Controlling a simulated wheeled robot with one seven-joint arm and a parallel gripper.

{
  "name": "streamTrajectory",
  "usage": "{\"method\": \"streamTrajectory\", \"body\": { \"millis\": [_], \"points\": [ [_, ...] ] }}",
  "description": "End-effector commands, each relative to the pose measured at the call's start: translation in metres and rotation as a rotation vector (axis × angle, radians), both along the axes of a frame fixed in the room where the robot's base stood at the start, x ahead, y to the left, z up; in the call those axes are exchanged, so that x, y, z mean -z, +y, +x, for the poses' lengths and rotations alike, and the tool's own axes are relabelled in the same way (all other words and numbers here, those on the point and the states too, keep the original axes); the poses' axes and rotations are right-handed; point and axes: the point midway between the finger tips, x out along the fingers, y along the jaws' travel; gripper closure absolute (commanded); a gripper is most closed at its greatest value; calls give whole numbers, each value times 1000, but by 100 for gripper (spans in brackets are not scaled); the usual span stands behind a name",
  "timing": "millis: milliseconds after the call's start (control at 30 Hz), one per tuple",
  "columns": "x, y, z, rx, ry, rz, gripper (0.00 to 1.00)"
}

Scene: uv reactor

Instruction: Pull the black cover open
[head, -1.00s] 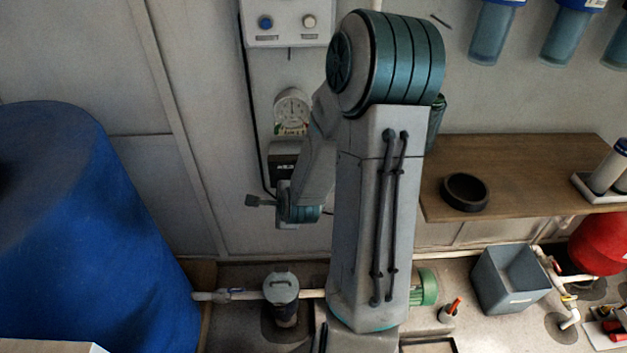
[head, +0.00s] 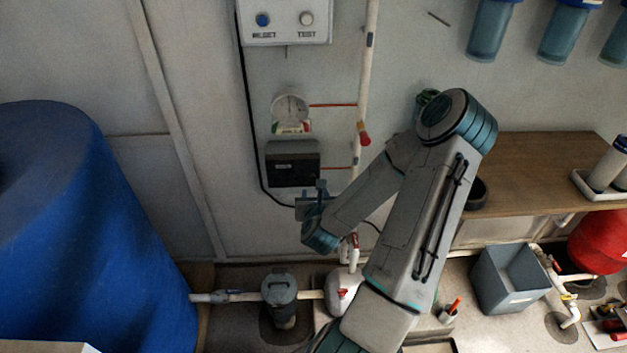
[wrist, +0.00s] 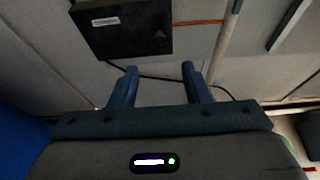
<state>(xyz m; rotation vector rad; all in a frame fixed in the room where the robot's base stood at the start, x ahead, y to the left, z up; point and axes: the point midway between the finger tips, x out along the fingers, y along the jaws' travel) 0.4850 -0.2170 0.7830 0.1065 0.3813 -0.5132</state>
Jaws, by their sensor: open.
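The black cover (head: 292,163) is a dark box-shaped panel on the wall, below a round dial gauge, and it looks shut. It also shows at the top of the wrist view (wrist: 122,27), with a small pale label at its upper left. My gripper (head: 312,190) is just below the cover's lower edge in the head view. In the wrist view my gripper (wrist: 158,70) is open and empty, its two blue fingers pointing toward the wall below the cover. I see no contact with the cover. The gripper's fingertips are small in the head view.
A white control box (head: 286,20) and the gauge (head: 290,107) are above the cover. A vertical white pipe (head: 366,60) and red tubes run to the right. A black cable hangs along the left. A blue tank (head: 70,230) fills the left; a wooden shelf (head: 540,165) is at right.

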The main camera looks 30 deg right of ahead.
Motion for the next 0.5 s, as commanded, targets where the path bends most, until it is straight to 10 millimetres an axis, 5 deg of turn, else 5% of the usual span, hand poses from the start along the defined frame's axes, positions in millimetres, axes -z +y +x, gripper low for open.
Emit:
{"method": "streamTrajectory", "body": {
  "millis": [500],
  "points": [
    [37,-44,78,-3,2,-4,57]
  ]
}}
